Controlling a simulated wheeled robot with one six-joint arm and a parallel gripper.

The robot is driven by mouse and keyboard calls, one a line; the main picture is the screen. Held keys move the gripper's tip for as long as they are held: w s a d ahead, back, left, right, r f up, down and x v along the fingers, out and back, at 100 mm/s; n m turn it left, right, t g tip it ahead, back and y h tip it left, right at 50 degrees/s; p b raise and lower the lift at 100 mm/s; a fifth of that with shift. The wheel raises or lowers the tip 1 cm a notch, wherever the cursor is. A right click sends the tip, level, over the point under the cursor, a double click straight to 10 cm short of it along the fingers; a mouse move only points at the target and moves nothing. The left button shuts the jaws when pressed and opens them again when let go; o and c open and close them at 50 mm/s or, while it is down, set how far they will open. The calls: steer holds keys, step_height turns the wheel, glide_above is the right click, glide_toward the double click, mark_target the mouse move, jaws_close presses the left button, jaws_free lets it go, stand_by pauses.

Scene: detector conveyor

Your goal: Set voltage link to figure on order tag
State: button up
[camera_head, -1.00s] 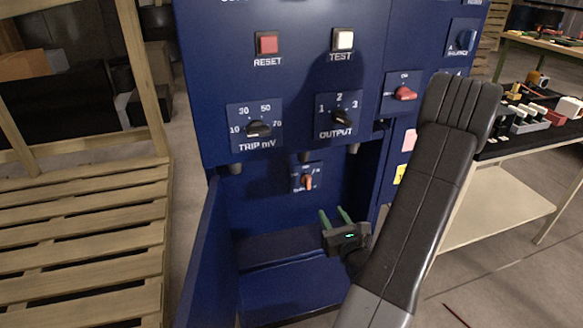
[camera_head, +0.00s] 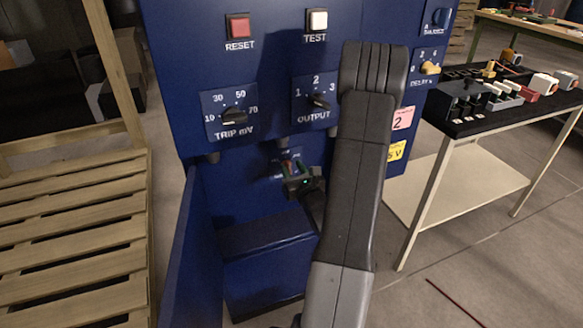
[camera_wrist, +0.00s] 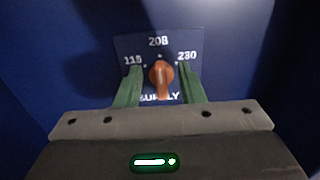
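The voltage link is an orange knob (camera_wrist: 161,76) on a SUPPLY plate (camera_wrist: 126,46) marked 115, 208 and 230. It stands roughly vertical, in line with 208; its exact pointing end is hard to tell. My gripper (camera_wrist: 160,84) has its green fingers open on either side of the knob, with small gaps visible. In the head view my gripper (camera_head: 292,170) reaches into the recess of the blue cabinet and mostly hides the knob. A yellow tag (camera_head: 396,151) is partly hidden by my arm; its visible end seems to read "5 V". A pink tag (camera_head: 403,118) shows a 2.
Above the recess are the TRIP mV dial (camera_head: 235,116), OUTPUT dial (camera_head: 320,102), RESET button (camera_head: 238,27) and TEST button (camera_head: 317,20). Recess walls lie close around my gripper. A parts table (camera_head: 448,150) stands right and a wooden pallet (camera_head: 75,230) left.

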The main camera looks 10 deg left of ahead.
steer(key=shift+w+a, duration=0.35)
steer(key=shift+w, duration=0.1)
jaws_close()
